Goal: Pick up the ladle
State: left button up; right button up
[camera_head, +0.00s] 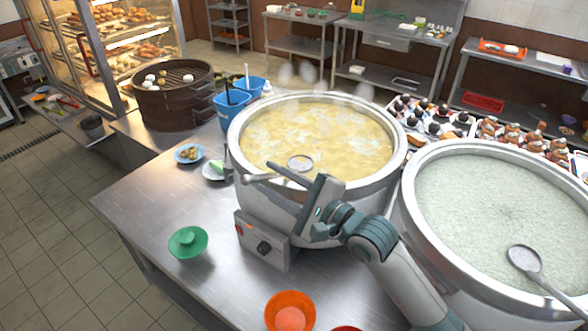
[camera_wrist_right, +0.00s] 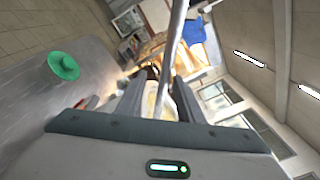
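A metal ladle (camera_head: 300,162) rests in the left stockpot (camera_head: 237,150), which holds steaming yellowish congee. Its handle runs toward the pot's front-left rim. My right gripper (camera_head: 268,174) is over that rim at the handle. In the right wrist view, the handle (camera_wrist_right: 176,45) passes between the fingers of my right gripper (camera_wrist_right: 155,78), which stand apart. Whether a finger touches the handle is hard to tell. A second ladle (camera_head: 524,258) lies in the right stockpot (camera_head: 398,215) with pale congee. My left gripper is not in view.
A green bowl (camera_head: 188,242) and an orange bowl (camera_head: 290,312) stand on the steel counter (camera_head: 140,205). Small plates (camera_head: 190,153), blue containers (camera_head: 232,110) and a dark steamer (camera_head: 174,100) stand behind and left. The counter's left front is mostly clear.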

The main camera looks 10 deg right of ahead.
jog(key=shift+w, duration=0.1)
jog(key=shift+w+a+r+p, duration=0.15)
jog(key=shift+p, duration=0.2)
jog(key=p+x, duration=0.2)
jog(key=x, duration=0.2)
jog(key=shift+w+a, duration=0.1)
jog(key=shift+w, duration=0.25)
grip_shut()
dwell(1.1)
